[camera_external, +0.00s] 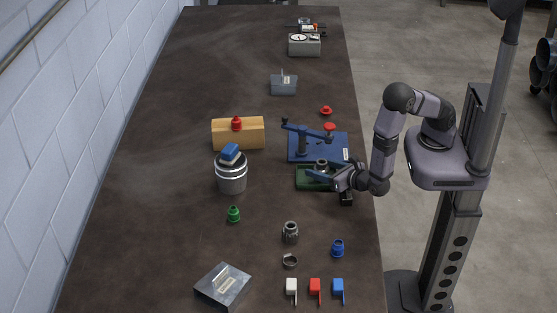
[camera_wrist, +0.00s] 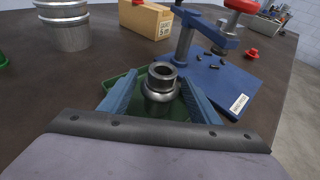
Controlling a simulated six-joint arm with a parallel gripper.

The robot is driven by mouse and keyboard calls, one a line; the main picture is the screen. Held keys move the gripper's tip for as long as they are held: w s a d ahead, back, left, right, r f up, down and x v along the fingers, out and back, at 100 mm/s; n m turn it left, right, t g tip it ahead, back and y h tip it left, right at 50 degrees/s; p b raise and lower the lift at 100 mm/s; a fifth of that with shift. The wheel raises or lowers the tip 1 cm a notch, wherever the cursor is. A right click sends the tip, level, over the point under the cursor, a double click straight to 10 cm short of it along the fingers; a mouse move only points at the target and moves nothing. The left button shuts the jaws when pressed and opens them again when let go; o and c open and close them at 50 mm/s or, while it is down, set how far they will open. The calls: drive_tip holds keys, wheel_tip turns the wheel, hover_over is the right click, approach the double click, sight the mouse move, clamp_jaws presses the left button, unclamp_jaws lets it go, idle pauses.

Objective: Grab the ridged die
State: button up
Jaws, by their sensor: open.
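A steel, hollow, collared die (camera_wrist: 161,82) stands upright in a green tray (camera_wrist: 120,85); its ridges are hard to make out. It also shows in the external view (camera_external: 321,164), partly behind a finger. My gripper (camera_wrist: 160,95) has its two blue fingers apart, one on each side of this die. I cannot tell whether either finger touches it. In the external view my gripper (camera_external: 322,171) reaches over the green tray (camera_external: 303,184) from the right. Another dark grey die-like piece (camera_external: 290,232) stands on the table nearer the front.
A blue press (camera_external: 303,142) on a blue base stands just behind the tray. Green (camera_external: 233,214) and blue (camera_external: 337,248) pieces stand in front.

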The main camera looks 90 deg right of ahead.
clamp_jaws()
drive_tip(key=shift+r, duration=0.15)
wheel_tip(320, 180, up, 10)
drive_tip(key=shift+b, duration=0.3)
idle(0.7)
